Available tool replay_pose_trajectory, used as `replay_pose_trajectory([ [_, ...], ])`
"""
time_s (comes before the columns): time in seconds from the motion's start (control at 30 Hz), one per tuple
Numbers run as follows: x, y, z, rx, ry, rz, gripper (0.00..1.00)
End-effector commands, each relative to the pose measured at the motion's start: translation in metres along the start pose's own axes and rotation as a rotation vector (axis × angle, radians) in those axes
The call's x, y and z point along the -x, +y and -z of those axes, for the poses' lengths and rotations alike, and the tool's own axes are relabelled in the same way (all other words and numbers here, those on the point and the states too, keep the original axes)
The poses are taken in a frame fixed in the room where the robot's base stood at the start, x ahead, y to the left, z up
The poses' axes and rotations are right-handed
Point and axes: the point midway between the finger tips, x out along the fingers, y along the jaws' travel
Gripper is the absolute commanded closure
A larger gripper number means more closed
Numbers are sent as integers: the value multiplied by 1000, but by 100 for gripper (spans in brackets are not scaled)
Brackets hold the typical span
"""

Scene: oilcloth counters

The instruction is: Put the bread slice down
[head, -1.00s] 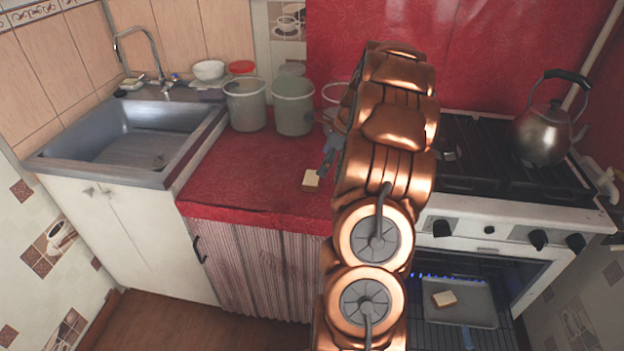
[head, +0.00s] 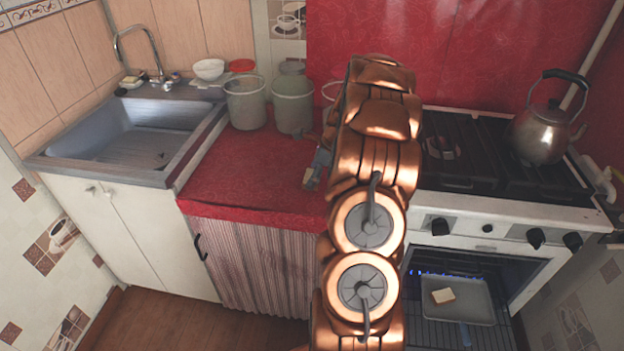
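My gripper (head: 318,167) is small in view, just left of my copper arm, over the right part of the red counter. A bread slice (head: 309,183) is at its fingertips, showing only as a narrow pale strip. The gripper looks shut on it, though the fingers are small and partly hidden. I cannot tell whether the slice touches the counter. Another bread slice (head: 442,295) lies flat on a grey tray (head: 474,309) in the open oven.
The red oilcloth counter (head: 245,178) is clear left of my gripper. Grey buckets (head: 246,104) stand at its back. The sink (head: 125,140) is at left. The stove (head: 490,208) with a kettle (head: 541,135) is at right. My arm hides the counter's right end.

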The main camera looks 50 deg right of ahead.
Motion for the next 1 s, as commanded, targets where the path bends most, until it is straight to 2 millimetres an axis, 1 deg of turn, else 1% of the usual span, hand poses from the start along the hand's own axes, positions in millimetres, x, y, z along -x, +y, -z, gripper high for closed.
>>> replay_pose_trajectory([
  [0.03,0,0,0,0,0,0,19],
  [0.33,0,0,0,0,0,0,49],
  [0.53,0,0,0,0,0,0,50],
  [0.63,4,0,-1,0,0,2,50],
  [0.97,32,0,-13,0,0,1,50],
  [1.0,33,2,-12,-1,0,0,50],
])
